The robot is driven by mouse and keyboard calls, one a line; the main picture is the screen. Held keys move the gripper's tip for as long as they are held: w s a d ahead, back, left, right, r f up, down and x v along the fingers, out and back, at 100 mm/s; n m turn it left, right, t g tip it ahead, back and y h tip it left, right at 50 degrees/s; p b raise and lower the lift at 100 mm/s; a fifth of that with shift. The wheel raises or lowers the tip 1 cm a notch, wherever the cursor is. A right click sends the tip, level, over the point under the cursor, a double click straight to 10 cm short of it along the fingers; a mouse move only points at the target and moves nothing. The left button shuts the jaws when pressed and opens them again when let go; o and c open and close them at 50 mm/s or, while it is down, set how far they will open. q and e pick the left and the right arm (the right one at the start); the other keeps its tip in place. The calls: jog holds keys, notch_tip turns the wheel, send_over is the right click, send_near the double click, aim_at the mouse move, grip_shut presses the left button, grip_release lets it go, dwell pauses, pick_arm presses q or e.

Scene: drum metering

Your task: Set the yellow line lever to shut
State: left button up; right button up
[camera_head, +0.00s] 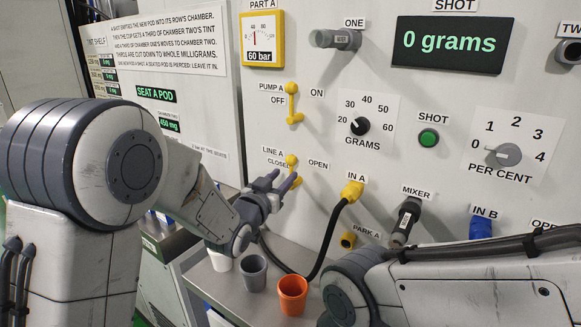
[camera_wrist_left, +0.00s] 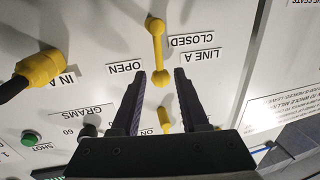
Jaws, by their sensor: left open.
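The yellow line lever (camera_head: 291,161) is on the white panel under the LINE A label, between the CLOSED and OPEN labels. In the wrist view, which is upside down, the lever (camera_wrist_left: 157,45) shows as a yellow bar with a rounded knob at each end. From its upper knob it hangs roughly straight down the panel. My left gripper (camera_head: 285,179) is open in front of it and hides its lower part in the head view. In the wrist view the fingertips (camera_wrist_left: 161,72) lie either side of the upper knob; I cannot tell whether they touch. My right gripper is out of view.
The yellow PUMP A lever (camera_head: 294,105) is above. The yellow IN A plug (camera_head: 352,191) with its black hose is to the right. A grey cup (camera_head: 253,272) and an orange cup (camera_head: 292,295) stand on the shelf below. My right arm crosses the lower right.

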aim_at(291, 166)
pick_arm(q)
jog(key=p+x, duration=0.1)
jog(key=x, duration=0.5)
jog(key=shift+s, duration=0.1)
grip_shut()
jog(key=shift+r, duration=0.25)
dwell(0.9)
